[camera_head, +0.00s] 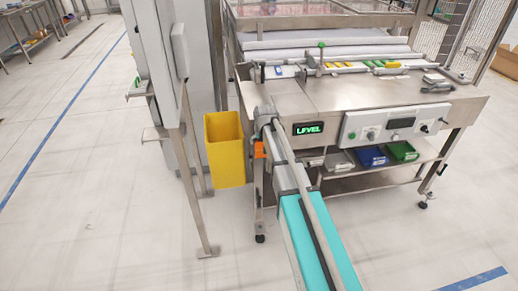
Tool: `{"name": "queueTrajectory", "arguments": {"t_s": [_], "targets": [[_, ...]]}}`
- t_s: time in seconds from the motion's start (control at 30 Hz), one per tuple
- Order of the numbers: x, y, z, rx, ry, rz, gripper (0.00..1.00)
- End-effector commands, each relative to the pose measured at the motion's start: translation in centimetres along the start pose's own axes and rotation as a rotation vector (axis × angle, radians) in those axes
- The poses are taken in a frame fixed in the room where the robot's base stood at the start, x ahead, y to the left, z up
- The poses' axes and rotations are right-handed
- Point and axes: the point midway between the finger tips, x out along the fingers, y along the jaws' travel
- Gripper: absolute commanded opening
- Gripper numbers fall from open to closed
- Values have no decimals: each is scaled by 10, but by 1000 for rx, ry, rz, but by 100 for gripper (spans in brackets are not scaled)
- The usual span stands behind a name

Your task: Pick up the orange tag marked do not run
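A small orange piece (259,149) shows at the front left corner of the steel machine, just right of the yellow bin. It may be the tag, but it is too small for any writing to be read. It seems to hang beside the machine's front leg, close to the grey end of a long teal-topped beam. What it is fastened to cannot be made out.
The steel machine (310,92) has a green-lit display (308,128) and a control panel (395,122). A yellow bin (224,150) stands left of it, by a grey post frame (186,130).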

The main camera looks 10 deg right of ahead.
Motion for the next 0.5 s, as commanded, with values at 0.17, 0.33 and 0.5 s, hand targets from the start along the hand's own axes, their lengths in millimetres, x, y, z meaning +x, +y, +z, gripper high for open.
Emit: {"name": "queueTrajectory", "arguments": {"t_s": [0.17, 0.33, 0.5], "targets": [[0, 0, 0, 0, 0, 0, 48], [0, 0, 0, 0, 0, 0, 42], [-1, 0, 0, 0, 0, 0, 42]]}}
